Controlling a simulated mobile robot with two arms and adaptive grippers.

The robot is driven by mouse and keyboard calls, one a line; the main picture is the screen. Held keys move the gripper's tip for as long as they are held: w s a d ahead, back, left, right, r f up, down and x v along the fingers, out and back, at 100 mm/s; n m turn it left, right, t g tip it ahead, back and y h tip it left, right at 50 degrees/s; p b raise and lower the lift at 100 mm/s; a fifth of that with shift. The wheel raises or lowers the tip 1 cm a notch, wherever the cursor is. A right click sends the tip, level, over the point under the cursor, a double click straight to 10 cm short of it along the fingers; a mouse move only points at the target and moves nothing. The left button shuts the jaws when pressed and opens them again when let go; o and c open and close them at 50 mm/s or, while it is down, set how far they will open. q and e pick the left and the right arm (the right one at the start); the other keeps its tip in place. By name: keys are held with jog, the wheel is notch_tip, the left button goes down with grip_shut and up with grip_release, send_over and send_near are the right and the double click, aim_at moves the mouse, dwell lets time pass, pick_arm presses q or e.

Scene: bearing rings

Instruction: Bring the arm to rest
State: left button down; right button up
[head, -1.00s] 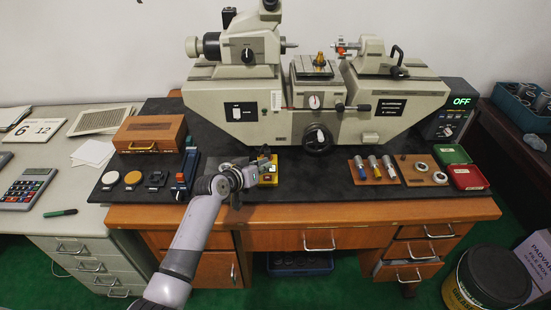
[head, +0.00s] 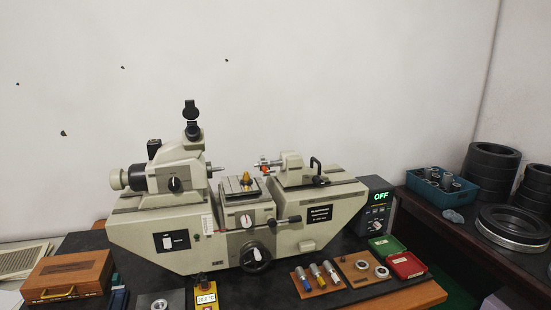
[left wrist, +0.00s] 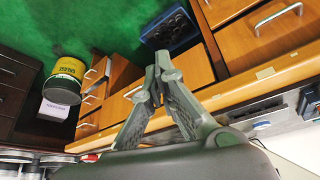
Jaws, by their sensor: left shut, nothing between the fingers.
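My left gripper (left wrist: 158,75) shows in the left wrist view with its two fingertips together and nothing between them. It hangs in front of the wooden desk (left wrist: 205,70), whose drawers and handles lie behind it. In the head view no arm or gripper is in frame. The measuring machine (head: 235,215) stands on the desk there, with a small brass piece (head: 246,178) on its middle table. My right gripper is in neither view.
Bearing rings (head: 513,228) and a blue bin (head: 442,187) sit on the dark side table at right. A wooden box (head: 68,277) is at lower left. Boards with small parts (head: 318,276) and red and green trays (head: 406,265) lie in front of the machine. A yellow bucket (left wrist: 66,80) stands on the green floor.

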pick_arm(q)
jog(key=s+a+r+g, duration=0.1)
jog(key=s+r, duration=0.1)
jog(key=s, duration=0.5)
notch_tip(320, 180, down, 31)
jog(key=s+g+b, duration=0.1)
jog(key=b, duration=0.1)
jog(key=s+a+f+g+y+b, duration=0.1)
jog(key=s+a+f, duration=0.2)
jog(key=s+f, duration=1.2)
jog(key=shift+s+f+g+b, duration=0.3)
jog(key=shift+s+b, duration=0.1)
jog(key=shift+s, duration=0.25)
